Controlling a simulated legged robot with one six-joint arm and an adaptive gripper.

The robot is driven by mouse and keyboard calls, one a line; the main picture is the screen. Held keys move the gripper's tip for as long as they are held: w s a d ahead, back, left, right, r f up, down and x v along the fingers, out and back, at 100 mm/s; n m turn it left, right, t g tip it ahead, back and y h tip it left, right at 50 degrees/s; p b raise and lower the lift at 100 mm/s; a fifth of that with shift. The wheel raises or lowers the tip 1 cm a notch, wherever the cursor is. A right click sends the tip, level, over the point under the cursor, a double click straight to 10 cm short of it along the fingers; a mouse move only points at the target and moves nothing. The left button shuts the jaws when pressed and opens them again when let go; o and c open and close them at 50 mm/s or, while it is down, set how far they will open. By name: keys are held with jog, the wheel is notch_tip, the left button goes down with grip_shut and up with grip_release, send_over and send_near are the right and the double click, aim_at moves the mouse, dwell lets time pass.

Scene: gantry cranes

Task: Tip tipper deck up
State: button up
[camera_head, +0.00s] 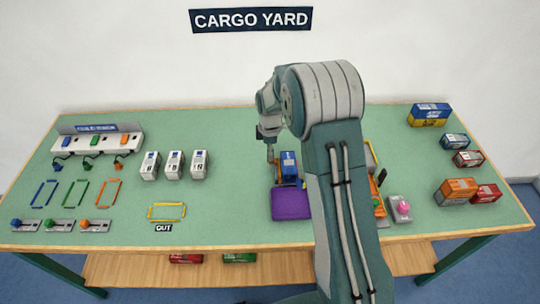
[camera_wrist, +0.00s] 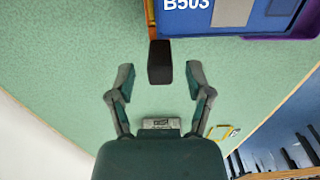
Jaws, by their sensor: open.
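A blue container marked B503 (camera_head: 289,163) stands behind a purple pad (camera_head: 291,205); it fills the top of the wrist view (camera_wrist: 240,14). An orange edge (camera_wrist: 152,18), seemingly of the tipper deck, runs along its side. A black block-like handle (camera_wrist: 160,62) sticks out from that edge. My gripper (camera_wrist: 158,80) is open, its fingertips on either side of the handle's near end, with gaps both sides; I cannot tell the height between them. In the head view my gripper (camera_head: 271,150) is small, left of the container. My arm hides much of the deck area.
Three white canisters (camera_head: 172,165) and a yellow OUT frame (camera_head: 166,212) lie to the left. A grey box with a pink button (camera_head: 403,207) stands right of my arm. Several containers (camera_head: 456,190) line the right side. The table between canisters and container is clear.

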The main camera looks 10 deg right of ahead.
notch_tip(320, 180, down, 2)
jog(key=shift+a+f, duration=0.1)
jog(key=shift+a, duration=0.05)
jog(key=shift+d+f, duration=0.3)
jog(key=shift+a, duration=0.1)
grip_shut()
